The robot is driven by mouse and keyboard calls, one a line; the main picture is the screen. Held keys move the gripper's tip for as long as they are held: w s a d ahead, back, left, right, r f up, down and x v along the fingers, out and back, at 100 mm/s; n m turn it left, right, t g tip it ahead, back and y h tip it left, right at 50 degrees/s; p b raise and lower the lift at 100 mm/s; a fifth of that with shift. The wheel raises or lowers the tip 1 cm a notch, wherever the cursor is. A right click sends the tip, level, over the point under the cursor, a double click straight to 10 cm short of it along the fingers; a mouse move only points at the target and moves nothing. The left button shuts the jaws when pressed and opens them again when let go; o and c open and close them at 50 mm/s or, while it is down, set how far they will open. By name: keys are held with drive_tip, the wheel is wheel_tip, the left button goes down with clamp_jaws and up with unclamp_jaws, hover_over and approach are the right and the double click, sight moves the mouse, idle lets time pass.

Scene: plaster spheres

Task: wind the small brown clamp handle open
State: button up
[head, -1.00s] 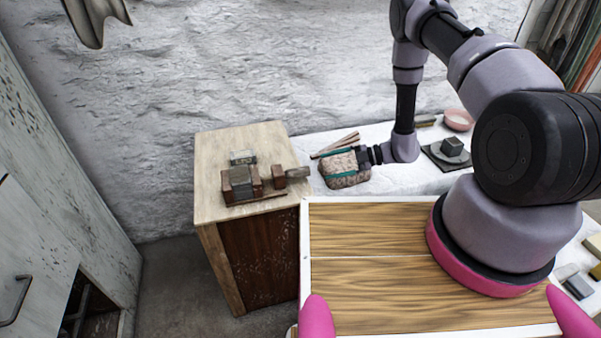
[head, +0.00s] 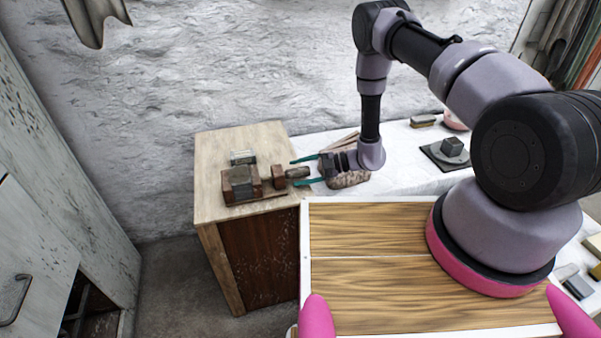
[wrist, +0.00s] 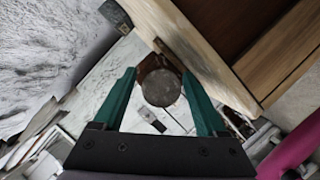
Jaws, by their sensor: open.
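The small brown clamp handle (head: 297,172) sticks out to the right from the wooden clamp (head: 278,178) on top of the wooden cabinet. A grey block (head: 241,180) sits between the clamp's wooden pieces at the left. My gripper (head: 295,173) is open, its two teal fingers pointing left, one on each side of the handle's end. In the wrist view the handle (wrist: 161,89) shows end-on as a dark round face between the open fingers (wrist: 160,77). A gap shows on both sides, so the fingers look apart from it. Whether the tips reach past the handle's end is unclear.
The wooden cabinet (head: 215,206) stands against the rough wall. A small grey-green block (head: 243,157) lies behind the clamp. A mottled lump (head: 348,180) sits under my wrist on the white worktop (head: 400,150). The floor left of the cabinet is clear.

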clamp_jaws()
drive_tip(key=n+t+y, duration=0.1)
drive_tip(key=n, duration=0.1)
drive_tip(key=n+t+y, duration=0.1)
drive_tip(key=n, duration=0.1)
drive_tip(key=shift+d, duration=0.1)
drive_tip(key=n+y, duration=0.2)
drive_tip(key=n, duration=0.4)
drive_tip(key=shift+f, duration=0.1)
drive_tip(key=n+g+y, duration=0.1)
drive_tip(key=n, duration=0.3)
drive_tip(key=n+g+y, duration=0.1)
drive_tip(key=n, duration=0.2)
drive_tip(key=shift+n+y, duration=0.4)
drive_tip(key=n+g, duration=0.2)
drive_tip(key=n, duration=0.2)
drive_tip(key=n+g, duration=0.1)
drive_tip(key=n, duration=0.3)
drive_tip(key=shift+g+y, duration=0.3)
drive_tip(key=shift+g, duration=0.1)
drive_tip(key=shift+n, duration=0.3)
